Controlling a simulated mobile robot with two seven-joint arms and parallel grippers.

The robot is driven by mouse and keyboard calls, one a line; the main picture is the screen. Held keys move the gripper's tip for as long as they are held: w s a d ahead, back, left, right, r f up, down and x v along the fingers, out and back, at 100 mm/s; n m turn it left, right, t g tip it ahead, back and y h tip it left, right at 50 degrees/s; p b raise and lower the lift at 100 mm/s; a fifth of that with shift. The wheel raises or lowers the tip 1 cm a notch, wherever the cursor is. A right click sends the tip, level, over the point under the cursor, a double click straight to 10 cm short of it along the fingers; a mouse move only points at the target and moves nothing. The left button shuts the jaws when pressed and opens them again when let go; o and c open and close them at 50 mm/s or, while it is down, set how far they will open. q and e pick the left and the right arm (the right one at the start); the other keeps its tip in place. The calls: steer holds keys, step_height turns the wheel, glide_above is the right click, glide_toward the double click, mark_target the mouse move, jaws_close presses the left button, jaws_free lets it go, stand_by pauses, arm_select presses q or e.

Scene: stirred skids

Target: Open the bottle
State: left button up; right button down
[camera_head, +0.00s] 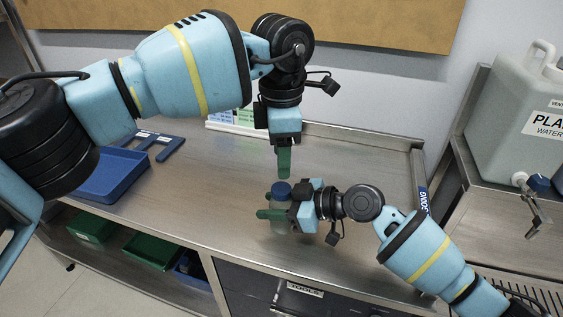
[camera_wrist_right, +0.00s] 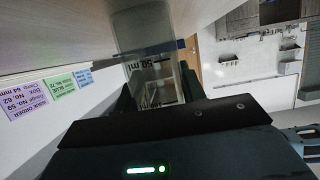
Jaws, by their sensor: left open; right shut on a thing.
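A clear bottle (camera_head: 280,226) with a blue cap (camera_head: 281,188) stands upright on the metal bench. My right gripper (camera_head: 277,214) is shut on the bottle's body from the right side. In the right wrist view the see-through bottle (camera_wrist_right: 150,45) with printed volume marks sits between the dark fingers. My left gripper (camera_head: 284,165) points straight down just above the cap. It is open and empty, and its green fingertips appear close to the cap; I cannot tell whether they touch it.
The metal bench (camera_head: 350,160) has free room around the bottle. A blue tray (camera_head: 112,178) lies at the left, with a blue flat frame (camera_head: 160,143) beside it. A large water container (camera_head: 515,115) stands at the right. Green bins (camera_head: 150,250) sit on the shelf below.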

mark_target(281, 188)
arm_select(q)
steer(key=shift+r, duration=0.3)
steer(key=shift+f, duration=4.05)
steer(key=c, duration=1)
steer(key=o, duration=1.1)
steer(key=shift+r, duration=0.15)
steer(key=shift+r, duration=3.9)
steer(key=shift+c, duration=0.5)
steer(key=shift+f, duration=4.05)
